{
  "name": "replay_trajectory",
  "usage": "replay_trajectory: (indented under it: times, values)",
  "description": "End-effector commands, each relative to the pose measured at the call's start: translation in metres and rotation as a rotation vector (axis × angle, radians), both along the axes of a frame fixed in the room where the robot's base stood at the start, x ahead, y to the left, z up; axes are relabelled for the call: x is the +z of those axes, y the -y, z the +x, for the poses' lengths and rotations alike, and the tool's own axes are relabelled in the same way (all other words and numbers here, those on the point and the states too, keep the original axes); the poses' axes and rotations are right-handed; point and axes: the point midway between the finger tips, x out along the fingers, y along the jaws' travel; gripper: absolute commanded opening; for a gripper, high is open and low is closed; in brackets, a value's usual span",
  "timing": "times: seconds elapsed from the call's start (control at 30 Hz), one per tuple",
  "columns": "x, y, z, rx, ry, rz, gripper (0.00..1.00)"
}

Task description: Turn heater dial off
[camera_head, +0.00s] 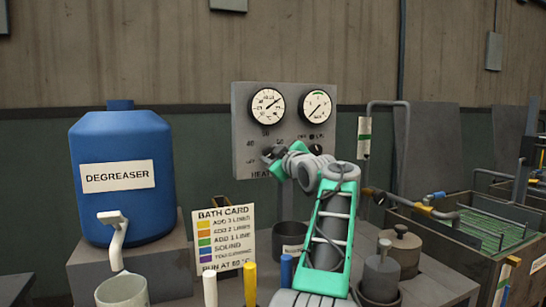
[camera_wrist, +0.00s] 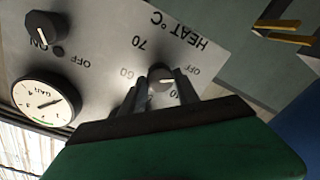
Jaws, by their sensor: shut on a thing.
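The heater panel (camera_head: 243,115) is a grey plate on the wall with HEAT lettering and printed temperatures. It shows upside down in the wrist view (camera_wrist: 100,60). The heater dial (camera_wrist: 159,75) is a dark round knob with a pale mark, among the labels OFF, 60 and 70. The mark lies toward the right in that view; its exact setting is unclear. My gripper (camera_wrist: 160,90) is shut on the heater dial, one finger on each side. In the head view my gripper (camera_head: 272,156) covers most of the dial.
Two gauges (camera_head: 267,106) (camera_head: 316,107) sit above the dials. A second ON/OFF knob (camera_wrist: 42,30) is beside the heater dial. A blue degreaser tank (camera_head: 120,205), a bath card (camera_head: 222,240) and pots (camera_head: 400,250) stand below.

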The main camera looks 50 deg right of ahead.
Motion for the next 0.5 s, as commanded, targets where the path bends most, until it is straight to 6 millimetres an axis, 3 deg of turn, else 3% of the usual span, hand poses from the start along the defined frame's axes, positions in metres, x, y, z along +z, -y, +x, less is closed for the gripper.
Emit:
replay_trajectory:
  times: [0.23, 0.27, 0.5]
  values:
    - [-0.0006, 0.0002, -0.0001, 0.0, -0.002, 0.0, 0.0]
    - [-0.0006, 0.0002, -0.0001, 0.0, -0.002, 0.0, 0.38]
    - [-0.0004, 0.0002, -0.0001, -0.001, -0.001, 0.0, 0.58]
